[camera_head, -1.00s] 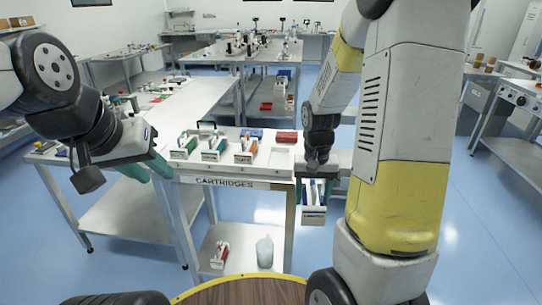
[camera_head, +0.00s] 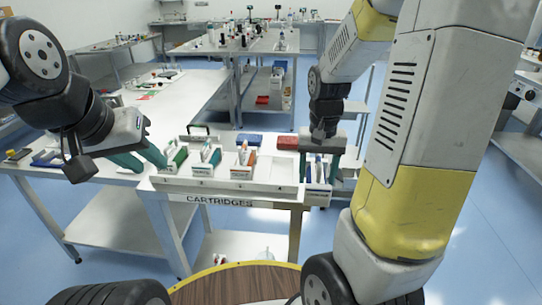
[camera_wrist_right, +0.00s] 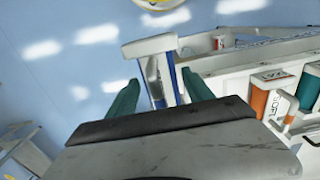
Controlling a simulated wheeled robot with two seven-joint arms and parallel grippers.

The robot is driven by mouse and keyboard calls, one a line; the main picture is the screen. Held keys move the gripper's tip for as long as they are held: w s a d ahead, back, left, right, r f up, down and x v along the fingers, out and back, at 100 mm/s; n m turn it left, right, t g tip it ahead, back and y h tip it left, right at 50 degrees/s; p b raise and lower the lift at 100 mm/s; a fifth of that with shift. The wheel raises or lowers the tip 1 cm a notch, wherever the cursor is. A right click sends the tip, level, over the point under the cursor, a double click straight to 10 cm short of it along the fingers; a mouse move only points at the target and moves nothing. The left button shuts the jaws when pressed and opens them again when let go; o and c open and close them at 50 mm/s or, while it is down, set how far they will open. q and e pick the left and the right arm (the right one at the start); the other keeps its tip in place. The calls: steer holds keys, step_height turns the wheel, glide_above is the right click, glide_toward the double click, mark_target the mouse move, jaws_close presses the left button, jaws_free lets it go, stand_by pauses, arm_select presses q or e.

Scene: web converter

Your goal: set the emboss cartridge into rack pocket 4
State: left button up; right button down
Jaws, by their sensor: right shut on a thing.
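The emboss cartridge, white with blue sides (camera_head: 318,193), hangs upright in my right gripper (camera_head: 320,172), just off the right end of the cartridge rack (camera_head: 225,186). The right wrist view shows its white and blue body (camera_wrist_right: 160,72) between the teal fingers (camera_wrist_right: 161,92), apart from the rack. Green, teal and orange cartridges stand in the rack's left three pockets. Rack pocket 4 (camera_head: 277,187), at the right end, looks empty. My left gripper (camera_head: 152,164) has its teal fingers apart, with nothing between them, left of the rack.
A red box (camera_head: 288,142) and a blue box (camera_head: 249,139) lie behind the rack. The table (camera_head: 180,108) stretches back to the left. Blue floor is open right of the rack. Another bench (camera_head: 227,44) stands behind.

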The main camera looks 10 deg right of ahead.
steer(key=w+a, duration=0.2)
steer(key=w, duration=0.2)
steer(key=w+a+f, duration=0.1)
steer(key=w+a, duration=0.1)
steer(key=w, duration=0.3)
steer(key=w+a, duration=0.2)
steer(key=w, duration=0.3)
steer(key=shift+w+f, duration=0.15)
steer(key=shift+w+a+f, duration=0.1)
steer(key=shift+w+f, duration=0.05)
steer(key=shift+w, duration=0.1)
steer(key=shift+f, duration=1.65)
steer(key=shift+f, duration=0.15)
steer(key=shift+c, duration=2)
jaws_free()
steer(key=shift+s, duration=0.1)
